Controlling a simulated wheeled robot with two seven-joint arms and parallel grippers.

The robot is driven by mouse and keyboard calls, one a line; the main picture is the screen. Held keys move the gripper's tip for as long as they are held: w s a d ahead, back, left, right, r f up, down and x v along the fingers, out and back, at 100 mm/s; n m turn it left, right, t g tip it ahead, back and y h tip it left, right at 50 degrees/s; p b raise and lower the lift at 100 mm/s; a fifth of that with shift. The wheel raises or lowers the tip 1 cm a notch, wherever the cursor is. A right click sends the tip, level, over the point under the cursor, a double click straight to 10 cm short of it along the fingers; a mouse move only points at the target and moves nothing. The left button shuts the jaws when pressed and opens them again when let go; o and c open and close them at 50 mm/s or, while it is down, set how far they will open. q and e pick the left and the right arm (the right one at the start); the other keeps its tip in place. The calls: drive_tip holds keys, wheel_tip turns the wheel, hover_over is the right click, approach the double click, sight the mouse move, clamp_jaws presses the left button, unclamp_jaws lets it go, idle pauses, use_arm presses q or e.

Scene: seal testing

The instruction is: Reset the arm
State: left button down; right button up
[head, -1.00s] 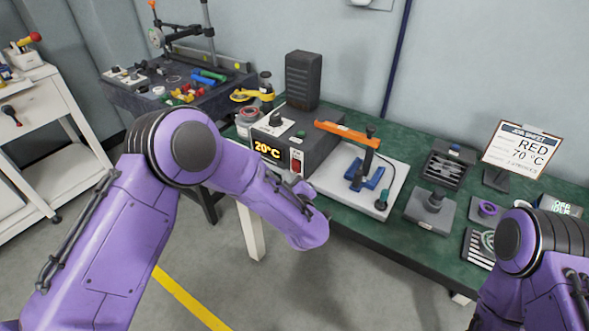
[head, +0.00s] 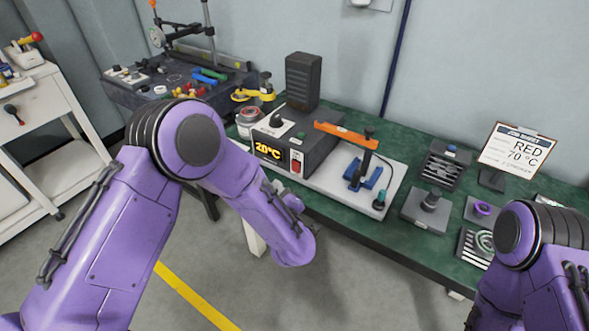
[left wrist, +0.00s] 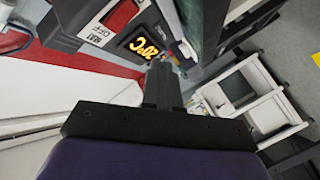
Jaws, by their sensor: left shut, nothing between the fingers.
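My left arm (head: 240,195) reaches in from the left, its lower end bent down in front of the bench. My left gripper (left wrist: 162,82) shows in the left wrist view, with its dark fingers together and nothing between them. In the head view its fingertips are mostly hidden behind my arm, near the front of the control box. The control box (head: 325,150) has an orange display (head: 268,150) reading 20°C and a red switch (head: 297,161). The display also shows in the left wrist view (left wrist: 143,47). My right arm (head: 530,245) stands at the lower right; its gripper is out of view.
An orange-handled press (head: 345,134) stands on a white plate (head: 398,190) on the green bench (head: 385,232). A job sheet (head: 517,148) reads RED, 70 °C. A dark side table (head: 135,95) and white cart (head: 85,140) stand left. Floor before the bench is open.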

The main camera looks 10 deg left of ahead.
idle(0.3)
use_arm(q)
drive_tip(key=s+a+f+m+g+h, duration=0.2)
drive_tip(key=s+f+m, duration=0.1)
drive_tip(key=s+f, duration=0.35)
drive_tip(key=s+a+f+m+g+h, duration=0.2)
drive_tip(key=s+f+m, duration=0.1)
drive_tip(key=s+f, duration=0.3)
drive_tip(key=s+a+f+g, duration=0.3)
drive_tip(key=s+a+f, duration=0.1)
drive_tip(key=s, duration=0.7)
drive_tip(key=s+a+f+m+g, duration=0.1)
drive_tip(key=s+a+f+g, duration=0.3)
drive_tip(key=s, duration=0.7)
drive_tip(key=shift+a+f, duration=0.5)
drive_tip(key=shift+a, duration=0.2)
